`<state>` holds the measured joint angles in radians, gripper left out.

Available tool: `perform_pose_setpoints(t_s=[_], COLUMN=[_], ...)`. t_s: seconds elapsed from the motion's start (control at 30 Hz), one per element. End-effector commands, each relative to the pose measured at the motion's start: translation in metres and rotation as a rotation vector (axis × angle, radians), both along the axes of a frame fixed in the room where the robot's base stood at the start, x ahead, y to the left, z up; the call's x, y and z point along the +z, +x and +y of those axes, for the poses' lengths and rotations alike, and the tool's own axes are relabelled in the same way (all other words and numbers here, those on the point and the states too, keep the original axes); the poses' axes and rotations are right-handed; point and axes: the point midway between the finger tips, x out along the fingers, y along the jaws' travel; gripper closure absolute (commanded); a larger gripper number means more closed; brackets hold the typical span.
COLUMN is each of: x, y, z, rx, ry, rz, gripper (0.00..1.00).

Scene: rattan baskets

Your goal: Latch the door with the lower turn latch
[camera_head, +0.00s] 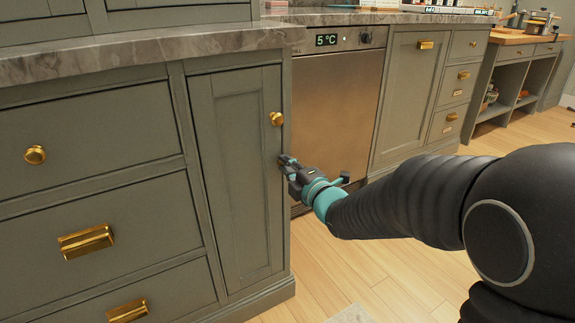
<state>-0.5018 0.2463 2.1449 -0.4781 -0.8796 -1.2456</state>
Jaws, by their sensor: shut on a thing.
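The narrow grey-green door (228,185) stands flush in its cabinet frame and looks closed. A round brass knob (277,118) sits near its upper right edge. My gripper (284,162) is at the door's right edge, below the knob, reaching in from the right. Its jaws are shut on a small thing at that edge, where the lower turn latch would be. The fingers hide the latch, so I cannot tell which way it is turned.
A drawer cabinet with brass pulls (86,241) stands at left under a grey stone counter (140,52). A steel-fronted appliance (335,95) reading 5 °C is right of the door. More cabinets (408,95) stand farther right. The wooden floor (385,285) in front is mostly clear.

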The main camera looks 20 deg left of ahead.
Motion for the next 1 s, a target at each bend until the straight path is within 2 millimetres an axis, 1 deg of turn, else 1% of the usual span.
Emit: perform_pose_setpoints(t_s=[0.53, 0.57, 0.6, 0.63, 1.0], x=[-0.0005, -0.0005, -0.0006, -0.0006, -0.0002], y=[-0.0005, -0.0005, -0.0004, -0.0004, -0.0018], z=[0.0008, 0.0008, 0.0008, 0.0006, -0.0035], rx=[0.002, 0.002, 0.002, 0.002, -0.001], ry=[-0.015, -0.015, -0.015, -0.015, -0.014], rz=[-0.018, -0.018, -0.018, -0.018, -0.017], gripper=[1.0, 0.76, 0.66, 0.59, 0.58])
